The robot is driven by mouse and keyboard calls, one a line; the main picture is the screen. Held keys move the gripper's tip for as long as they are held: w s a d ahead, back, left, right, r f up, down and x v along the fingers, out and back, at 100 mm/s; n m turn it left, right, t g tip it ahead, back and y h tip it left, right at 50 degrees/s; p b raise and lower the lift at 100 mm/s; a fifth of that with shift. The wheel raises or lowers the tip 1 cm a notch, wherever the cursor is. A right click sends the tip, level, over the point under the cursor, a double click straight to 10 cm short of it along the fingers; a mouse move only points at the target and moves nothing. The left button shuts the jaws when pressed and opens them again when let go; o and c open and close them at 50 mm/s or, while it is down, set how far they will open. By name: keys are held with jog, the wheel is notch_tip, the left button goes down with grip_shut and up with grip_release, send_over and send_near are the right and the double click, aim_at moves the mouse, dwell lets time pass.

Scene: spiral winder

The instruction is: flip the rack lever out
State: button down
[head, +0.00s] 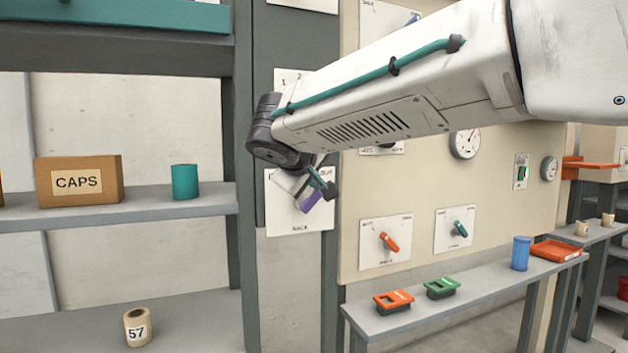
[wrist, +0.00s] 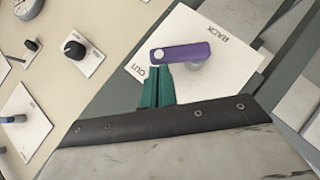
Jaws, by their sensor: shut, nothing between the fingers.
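The rack lever is a purple bar on a white plate (head: 285,222). In the wrist view the lever (wrist: 183,52) lies across the plate (wrist: 235,68). Another word at the far edge looks like BACK or RACK. My gripper (wrist: 158,72) has teal fingers, shut and empty, with tips right beside the dotted end; I cannot tell whether they touch. In the head view the lever (head: 311,200) is partly hidden by my gripper (head: 322,182).
A panel to the right carries an orange lever (head: 388,242), a teal lever (head: 460,229) and a gauge (head: 465,144). A shelf at left holds a CAPS box (head: 79,181).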

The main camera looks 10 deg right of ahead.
jog(key=w+a+r+v, duration=0.1)
jog(key=r+v, duration=0.1)
jog(key=v, duration=1)
jog(key=shift+a+r, duration=0.2)
jog(key=shift+a, duration=0.15)
